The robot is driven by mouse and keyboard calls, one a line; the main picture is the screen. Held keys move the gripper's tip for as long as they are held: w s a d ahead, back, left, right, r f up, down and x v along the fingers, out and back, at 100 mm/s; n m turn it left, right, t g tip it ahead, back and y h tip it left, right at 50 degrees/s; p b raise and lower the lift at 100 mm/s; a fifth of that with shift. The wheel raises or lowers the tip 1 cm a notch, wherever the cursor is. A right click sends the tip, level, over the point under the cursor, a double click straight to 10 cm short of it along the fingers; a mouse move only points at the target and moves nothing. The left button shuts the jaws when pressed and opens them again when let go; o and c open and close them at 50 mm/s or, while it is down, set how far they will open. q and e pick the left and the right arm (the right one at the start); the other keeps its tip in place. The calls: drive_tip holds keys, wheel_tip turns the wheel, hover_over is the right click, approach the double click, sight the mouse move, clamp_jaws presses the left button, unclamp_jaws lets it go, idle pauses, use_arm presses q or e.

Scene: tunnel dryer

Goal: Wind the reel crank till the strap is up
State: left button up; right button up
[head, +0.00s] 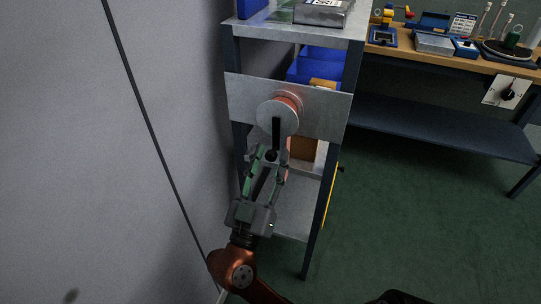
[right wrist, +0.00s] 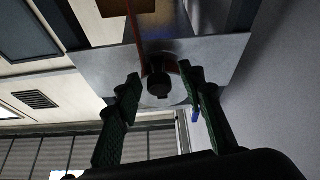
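The reel (head: 272,109) is a pale disc with a red-orange strap (head: 290,100) wound behind it, mounted on a grey metal plate (head: 327,121) on the shelf stand. Its black crank arm (head: 276,132) points down and ends in a dark knob (head: 271,156). My right gripper (head: 268,160) is at the knob from below, its green fingers apart on either side. In the right wrist view the knob (right wrist: 158,86) sits between the open fingertips (right wrist: 160,77), with gaps on both sides. A strip of strap (right wrist: 133,24) runs away from the reel there. My left gripper is not in view.
A grey wall (head: 180,90) with a dark cable stands close on the left. The stand's legs (head: 314,220) and blue bins (head: 318,65) are around the reel. A workbench (head: 450,56) with tools is at the right. Green floor (head: 420,215) is clear at right.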

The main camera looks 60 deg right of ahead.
drive_tip(key=v, duration=1.1)
drive_tip(key=shift+a, duration=0.15)
drive_tip(key=shift+f, duration=0.1)
